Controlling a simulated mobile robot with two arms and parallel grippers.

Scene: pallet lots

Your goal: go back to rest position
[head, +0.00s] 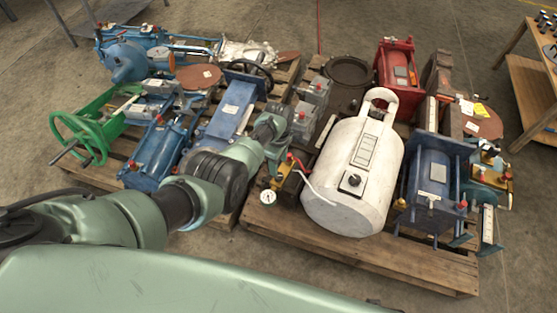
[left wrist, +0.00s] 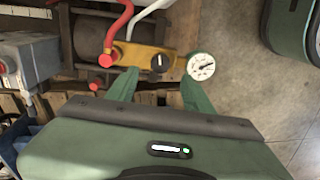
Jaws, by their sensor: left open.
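My left arm comes in from the left in the head view and reaches across the front of the pallets. Its gripper (head: 277,165) is over the front left part of the right pallet (head: 400,256), close to a yellow valve body with a round white gauge (head: 268,197). In the left wrist view the two green fingers of my left gripper (left wrist: 160,92) are apart, with nothing held between them. The yellow valve body (left wrist: 150,60) is just beyond the fingertips, and the gauge (left wrist: 201,67) is beside the right finger. Whether the fingers touch it, I cannot tell. My right gripper is not in view.
A white tank (head: 352,180) stands right of the gripper, with a blue unit (head: 432,180) beyond it. Grey valve boxes (head: 308,108) stand behind. The left pallet (head: 92,173) carries blue machines and a green handwheel (head: 80,138). Concrete floor is clear in front.

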